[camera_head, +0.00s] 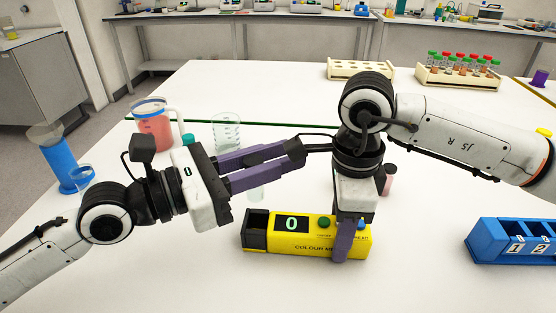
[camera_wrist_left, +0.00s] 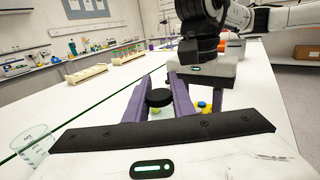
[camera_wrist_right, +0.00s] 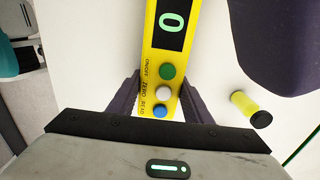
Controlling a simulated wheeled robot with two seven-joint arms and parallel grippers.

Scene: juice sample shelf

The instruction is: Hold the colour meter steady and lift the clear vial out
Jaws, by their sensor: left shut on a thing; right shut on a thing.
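The yellow colour meter (camera_head: 290,246) lies on the white table, its display reading 0; it also shows in the right wrist view (camera_wrist_right: 150,62). My right gripper (camera_head: 342,245) points down and is shut across the meter's button end. My left gripper (camera_head: 290,155) reaches in from the left, above the meter. It is shut on the clear vial, whose pale body (camera_head: 256,192) hangs below the fingers, over the meter's dark well end. The vial's black cap (camera_wrist_left: 158,97) shows between the fingers in the left wrist view. The fingers hide part of the vial.
A capped vial with yellow liquid (camera_wrist_right: 242,102) stands near the meter in the right wrist view. A blue numbered rack (camera_head: 490,240) is at right. A beaker (camera_head: 226,128), a red jug (camera_head: 153,130) and a blue cylinder (camera_head: 58,160) stand at left. Tube racks (camera_head: 457,78) are behind.

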